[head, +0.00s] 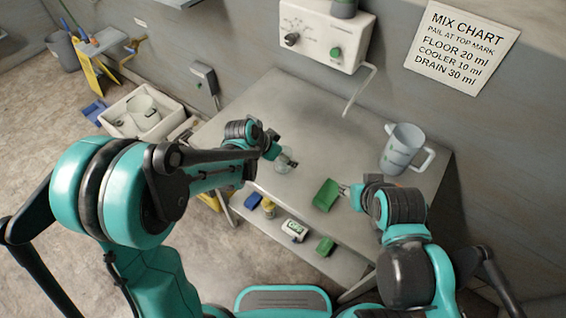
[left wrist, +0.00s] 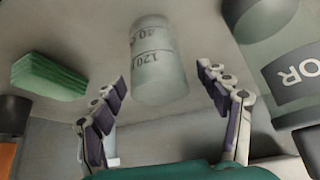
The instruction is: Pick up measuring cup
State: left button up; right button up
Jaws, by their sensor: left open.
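The measuring cup (head: 286,162) is small and clear and stands on the metal table (head: 318,118), just beyond my left gripper (head: 279,152). The left gripper is open and empty. My right gripper (head: 344,190) is beside a green block (head: 325,195); whether its fingers touch it or are shut is unclear.
A large jug (head: 403,148) stands at the table's right. In the left wrist view, a bottle labelled "OR" (left wrist: 285,65) is close at right, and a green sponge (left wrist: 48,76) lies at left.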

pick_arm(q)
jog(key=c, duration=1.1)
jog(key=shift+r, duration=0.1)
jog(key=shift+c, duration=0.2)
